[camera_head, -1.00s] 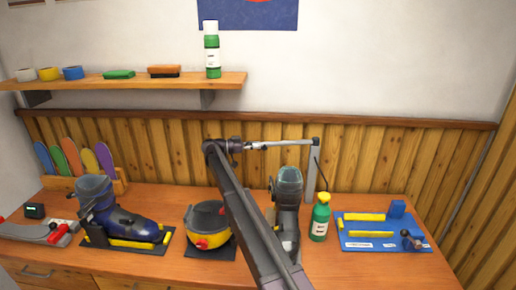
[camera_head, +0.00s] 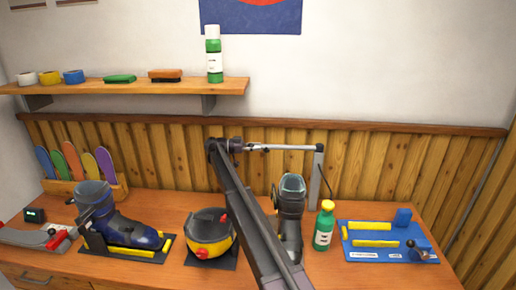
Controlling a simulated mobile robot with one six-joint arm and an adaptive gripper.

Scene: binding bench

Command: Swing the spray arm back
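The spray arm (camera_head: 292,147) is a thin pale grey bar. It runs level to the left from the top of an upright grey post (camera_head: 317,178) at the back of the bench. A thin dark hose hangs by the post. My gripper (camera_head: 264,148) is at the bar's left end, pointing right along it. Its fingertips look at or touching that end, but they are too small to tell whether they are closed on it. A grey boot (camera_head: 290,208) stands below the bar. A green bottle with a yellow cap (camera_head: 323,228) stands right of the boot.
A blue fixture (camera_head: 385,243) with yellow bars lies at the right. A yellow-black round item (camera_head: 209,238) and a blue boot (camera_head: 128,233) in a binding stand left. A shelf (camera_head: 130,90) with a spray can (camera_head: 214,55) is above. My arm crosses the bench front.

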